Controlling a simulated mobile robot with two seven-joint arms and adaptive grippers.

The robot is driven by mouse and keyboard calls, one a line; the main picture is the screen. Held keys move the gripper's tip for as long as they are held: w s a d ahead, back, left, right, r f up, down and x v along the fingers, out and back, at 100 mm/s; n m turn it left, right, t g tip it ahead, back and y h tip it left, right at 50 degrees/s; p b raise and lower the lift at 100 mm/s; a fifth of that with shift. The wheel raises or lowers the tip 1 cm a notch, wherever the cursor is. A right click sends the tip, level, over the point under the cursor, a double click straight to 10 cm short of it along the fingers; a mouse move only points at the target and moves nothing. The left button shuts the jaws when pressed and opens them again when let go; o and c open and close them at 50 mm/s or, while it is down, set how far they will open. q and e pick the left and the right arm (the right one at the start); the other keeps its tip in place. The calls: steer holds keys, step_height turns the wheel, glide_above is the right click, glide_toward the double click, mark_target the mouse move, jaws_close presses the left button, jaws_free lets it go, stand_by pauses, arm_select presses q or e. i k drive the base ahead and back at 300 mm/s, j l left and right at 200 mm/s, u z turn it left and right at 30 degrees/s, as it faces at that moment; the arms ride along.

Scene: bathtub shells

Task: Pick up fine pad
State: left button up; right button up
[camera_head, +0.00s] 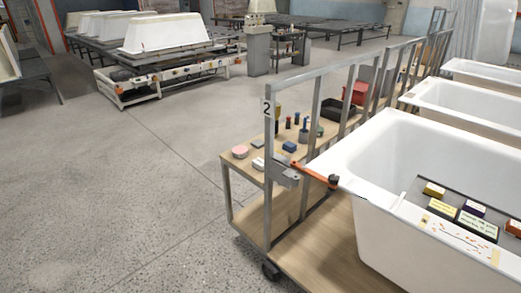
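No gripper of mine is in the head view. Several small block-shaped pads lie on a dark tray (420,190) across the near white bathtub (372,165), at the right. They include a yellow-topped block (433,190), a purple-topped block (471,208), a yellow labelled block (441,209) and a dark green block with a pale label (477,223). The labels are too small to read, so I cannot tell which is the fine pad. A blue block (289,146) and a round pink item (240,152) sit on the wooden cart shelf.
A cart with a grey metal frame (268,185) stands left of the near tub. An orange bar (312,173) with a black end sticks out from the frame towards the tub. More tubs stand behind at right. The concrete floor (120,200) at left is clear.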

mark_target(258, 164)
steer(key=i, duration=0.3)
steer(key=i+j+z, duration=0.1)
steer(key=z, duration=0.4)
steer(key=i+j+z, duration=0.1)
steer(key=j+z, duration=0.35)
steer(key=i+j+z, duration=0.2)
steer(key=j, duration=0.2)
steer(key=j+z, duration=0.2)
steer(key=j, duration=0.2)
